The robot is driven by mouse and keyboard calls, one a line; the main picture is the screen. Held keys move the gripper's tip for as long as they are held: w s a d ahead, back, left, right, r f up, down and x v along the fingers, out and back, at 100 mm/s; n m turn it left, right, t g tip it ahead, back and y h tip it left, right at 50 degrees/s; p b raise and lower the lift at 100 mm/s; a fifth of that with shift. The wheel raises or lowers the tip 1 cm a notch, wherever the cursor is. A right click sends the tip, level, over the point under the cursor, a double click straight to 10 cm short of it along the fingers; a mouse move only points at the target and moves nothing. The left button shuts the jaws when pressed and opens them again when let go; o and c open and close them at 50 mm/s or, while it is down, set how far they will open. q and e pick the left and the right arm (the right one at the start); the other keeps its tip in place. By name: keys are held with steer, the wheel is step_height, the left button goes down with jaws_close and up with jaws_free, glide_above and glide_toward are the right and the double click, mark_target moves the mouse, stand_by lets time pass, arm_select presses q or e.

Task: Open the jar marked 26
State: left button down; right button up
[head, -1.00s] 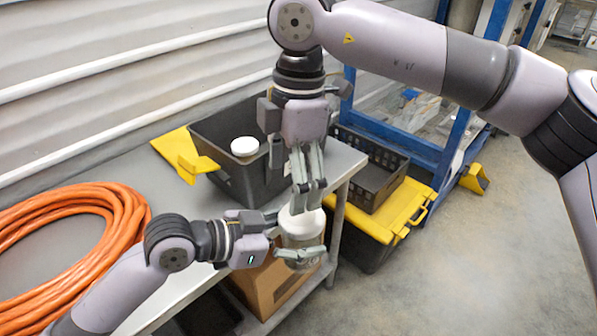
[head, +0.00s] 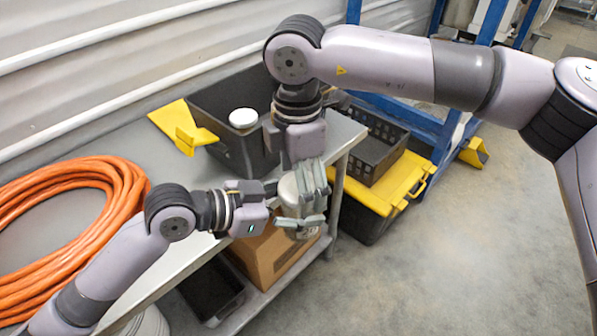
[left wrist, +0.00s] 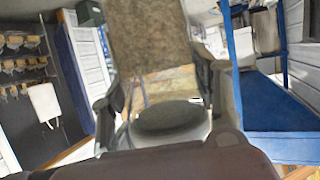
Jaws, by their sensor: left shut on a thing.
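A jar (head: 299,231) is held up beyond the table's right corner in the head view. My left gripper (head: 301,212) comes in from the left and is shut around the jar's body. My right gripper (head: 312,186) points down from above, with its fingers at the jar's top. These fingers hide most of the white lid (head: 287,189), so I cannot tell if they grip it. No number on the jar is readable. In the left wrist view, my left gripper's fingers (left wrist: 165,98) stand on either side of blurred, unclear shapes.
A black bin (head: 252,155) on the grey table holds something with a white round lid (head: 243,118). Yellow pieces (head: 181,125) lie beside it. An orange hose coil (head: 60,185) lies left. A cardboard box (head: 270,255) is below; a yellow-lidded crate (head: 392,195) stands right.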

steer(key=shift+c, duration=0.4)
steer(key=shift+w, duration=0.1)
steer(key=c, duration=1.1)
steer(key=o, duration=1.3)
steer(key=shift+r, duration=0.1)
step_height(320, 180, up, 4)
steer(key=shift+r, duration=0.2)
steer(key=shift+c, duration=0.5)
step_height(320, 180, up, 3)
steer(key=shift+d+f, duration=0.1)
steer(key=shift+s+d+f, duration=0.1)
steer(key=shift+f, duration=1.85)
steer(key=shift+s+f, duration=0.1)
steer(key=shift+f, duration=1.8)
steer(key=shift+c, duration=0.2)
